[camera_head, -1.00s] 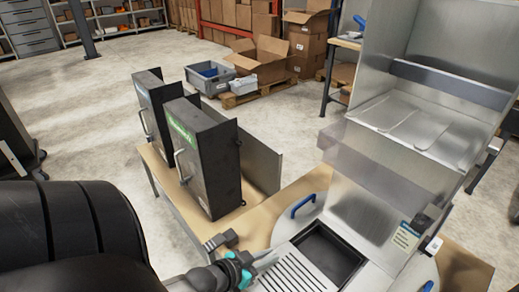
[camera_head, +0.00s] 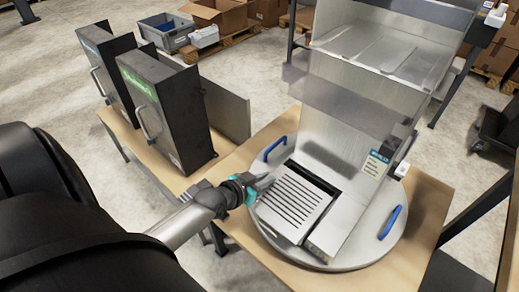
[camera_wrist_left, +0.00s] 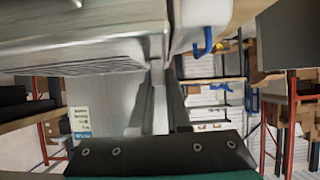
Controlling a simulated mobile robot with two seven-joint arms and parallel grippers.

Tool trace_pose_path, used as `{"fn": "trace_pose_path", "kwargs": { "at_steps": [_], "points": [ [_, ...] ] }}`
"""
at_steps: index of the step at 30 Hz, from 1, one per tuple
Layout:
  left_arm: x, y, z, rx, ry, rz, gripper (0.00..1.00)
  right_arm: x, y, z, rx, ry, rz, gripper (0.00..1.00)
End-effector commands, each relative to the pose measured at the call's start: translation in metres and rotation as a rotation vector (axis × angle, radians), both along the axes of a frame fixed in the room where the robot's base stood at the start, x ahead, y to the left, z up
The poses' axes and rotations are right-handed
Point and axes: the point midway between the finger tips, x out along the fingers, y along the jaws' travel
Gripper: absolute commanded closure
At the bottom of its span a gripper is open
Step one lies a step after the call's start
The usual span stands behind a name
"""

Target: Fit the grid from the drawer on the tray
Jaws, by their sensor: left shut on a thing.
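The grid (camera_head: 296,203) is a flat pale metal plate with dark parallel slots. In the head view it lies over the dark tray recess of the metal dispenser, and only a narrow dark strip of the tray (camera_head: 318,181) shows along its far edge. I cannot tell whether it is fully seated. My left gripper (camera_head: 264,183) is shut on the grid's left edge. In the left wrist view, the slotted underside or face of the grid (camera_wrist_left: 95,66) shows at upper left, beside my fingers (camera_wrist_left: 160,100). My right gripper is not in view. No drawer is clearly visible.
The dispenser (camera_head: 350,110) stands on a round metal plate (camera_head: 345,262) with blue handles (camera_head: 390,222) on a wooden table (camera_head: 425,205). Two dark boxes (camera_head: 165,110) stand left of it.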

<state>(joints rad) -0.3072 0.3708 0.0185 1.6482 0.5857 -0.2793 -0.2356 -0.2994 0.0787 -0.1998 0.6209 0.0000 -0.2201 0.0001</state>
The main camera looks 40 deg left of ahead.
Motion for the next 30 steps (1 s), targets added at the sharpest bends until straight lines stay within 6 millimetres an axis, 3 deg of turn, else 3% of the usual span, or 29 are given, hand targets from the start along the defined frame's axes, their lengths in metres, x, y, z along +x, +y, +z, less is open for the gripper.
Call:
{"fn": "trace_pose_path", "kwargs": {
  "at_steps": [12,21,30],
  "points": [
    [0.036,-0.002,0.0,-0.001,-0.005,0.001,1.0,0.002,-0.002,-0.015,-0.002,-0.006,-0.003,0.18],
    [0.043,-0.003,0.001,-0.001,-0.003,0.001,1.0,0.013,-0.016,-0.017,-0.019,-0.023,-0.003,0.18],
    [0.043,-0.003,0.001,-0.001,-0.003,0.0,1.0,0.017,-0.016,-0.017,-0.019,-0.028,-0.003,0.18]
  ]
}}
